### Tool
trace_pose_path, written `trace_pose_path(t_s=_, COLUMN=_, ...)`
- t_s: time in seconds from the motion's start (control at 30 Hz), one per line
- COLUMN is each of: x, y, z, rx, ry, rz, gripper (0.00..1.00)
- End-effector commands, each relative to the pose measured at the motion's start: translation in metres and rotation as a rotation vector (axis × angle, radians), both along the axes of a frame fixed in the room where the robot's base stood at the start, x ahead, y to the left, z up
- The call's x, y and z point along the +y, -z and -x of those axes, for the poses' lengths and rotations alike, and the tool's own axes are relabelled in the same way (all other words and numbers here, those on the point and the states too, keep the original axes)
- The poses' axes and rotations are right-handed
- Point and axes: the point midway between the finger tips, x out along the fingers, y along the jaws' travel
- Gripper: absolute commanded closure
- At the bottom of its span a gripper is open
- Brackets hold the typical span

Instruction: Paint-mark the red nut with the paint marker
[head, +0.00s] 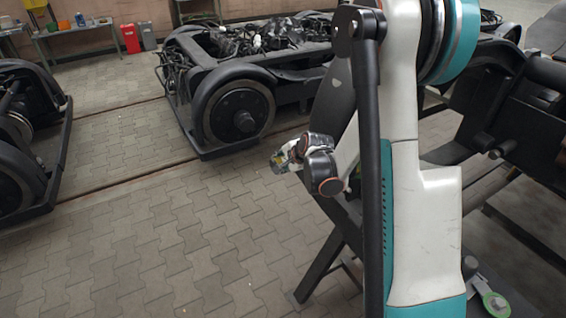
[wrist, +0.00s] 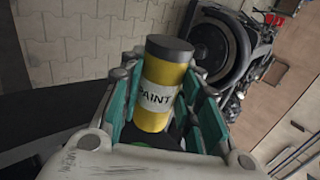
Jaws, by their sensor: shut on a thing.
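The paint marker (wrist: 165,78) is a yellow cylinder with a dark grey top and a white label reading PAINT. It stands between the teal pads of my gripper (wrist: 165,105) in the wrist view, and the gripper is shut on it. A bit of green shows at its lower end. In the head view my gripper (head: 290,155) is small and held in the air above the paved floor, left of my arm. The marker is hard to make out there. I cannot make out a red nut in either view.
A tram bogie (head: 240,105) stands beyond my gripper, with another (head: 20,140) at the left edge and dark frames at the right. Red and grey bins (head: 131,38) stand by a workbench (head: 80,32) at the back. The paved floor (head: 150,240) at front left is clear.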

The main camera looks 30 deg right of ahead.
Motion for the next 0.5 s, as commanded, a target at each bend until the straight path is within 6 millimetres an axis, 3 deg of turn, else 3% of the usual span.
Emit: trace_pose_path(t_s=0.5, x=-0.032, y=0.001, z=-0.001, rx=0.000, ry=0.002, rz=0.001, gripper=0.95)
